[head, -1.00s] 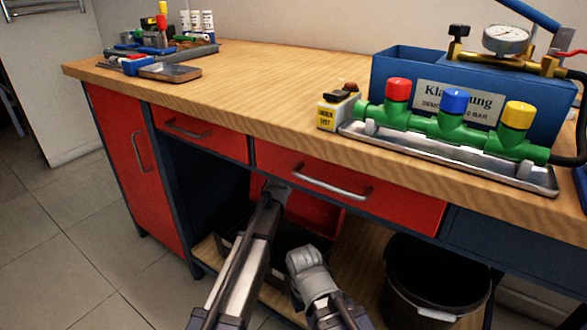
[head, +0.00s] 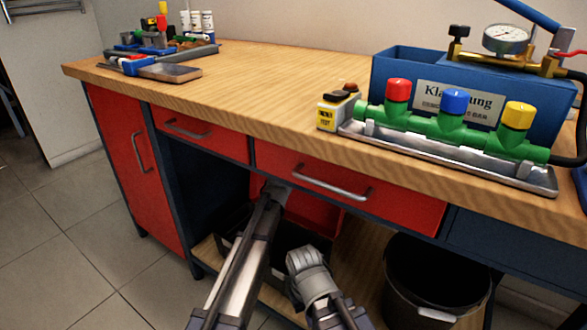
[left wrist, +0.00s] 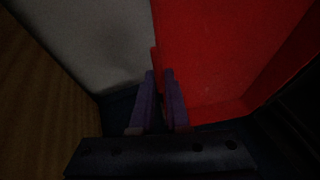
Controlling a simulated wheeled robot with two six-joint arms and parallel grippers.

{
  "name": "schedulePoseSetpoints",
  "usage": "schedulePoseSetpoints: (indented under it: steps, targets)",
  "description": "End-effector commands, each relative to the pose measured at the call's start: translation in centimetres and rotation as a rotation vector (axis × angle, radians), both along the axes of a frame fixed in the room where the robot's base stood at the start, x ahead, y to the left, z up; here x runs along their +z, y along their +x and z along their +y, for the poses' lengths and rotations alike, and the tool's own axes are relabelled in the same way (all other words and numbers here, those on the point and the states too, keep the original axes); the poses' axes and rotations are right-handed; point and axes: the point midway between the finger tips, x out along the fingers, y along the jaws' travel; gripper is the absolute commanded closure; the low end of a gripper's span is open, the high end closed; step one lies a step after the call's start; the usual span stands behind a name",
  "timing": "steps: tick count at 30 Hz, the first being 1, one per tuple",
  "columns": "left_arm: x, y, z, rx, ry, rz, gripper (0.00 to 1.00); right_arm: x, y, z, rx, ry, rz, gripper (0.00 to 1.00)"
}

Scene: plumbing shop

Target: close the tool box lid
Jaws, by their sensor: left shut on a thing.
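The tool box stands on the low shelf under the workbench, mostly in shadow. Its dark body (head: 289,236) is partly hidden behind my arm. Its red lid (head: 322,217) stands raised, just below the drawer. My left gripper (head: 277,190) reaches in under the bench to the lid, and its fingertips are hard to make out in the head view. In the left wrist view the lid (left wrist: 225,55) is a broad red panel. There the fingers of my left gripper (left wrist: 159,80) are closed on the lid's edge. I see no right gripper fingers.
The bench top (head: 240,95) overhangs the box, with a red drawer and its handle (head: 330,186) close above the lid. A black bucket (head: 437,275) stands to the right. A red cupboard door (head: 135,165) is at the left.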

Motion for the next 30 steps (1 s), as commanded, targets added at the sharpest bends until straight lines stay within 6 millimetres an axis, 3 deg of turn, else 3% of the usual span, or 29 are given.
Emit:
schedulePoseSetpoints:
  steps: [18, 30]
  targets:
    - [-0.4, -7.3, 5.0, 0.000, 0.005, 0.012, 1.00, -0.1, 0.0, 0.0, 0.000, 0.000, 0.000, 1.00]
    - [-1.3, -9.9, 7.0, -0.002, 0.006, 0.013, 1.00, -1.0, 0.0, 0.0, 0.000, 0.000, -0.001, 1.00]
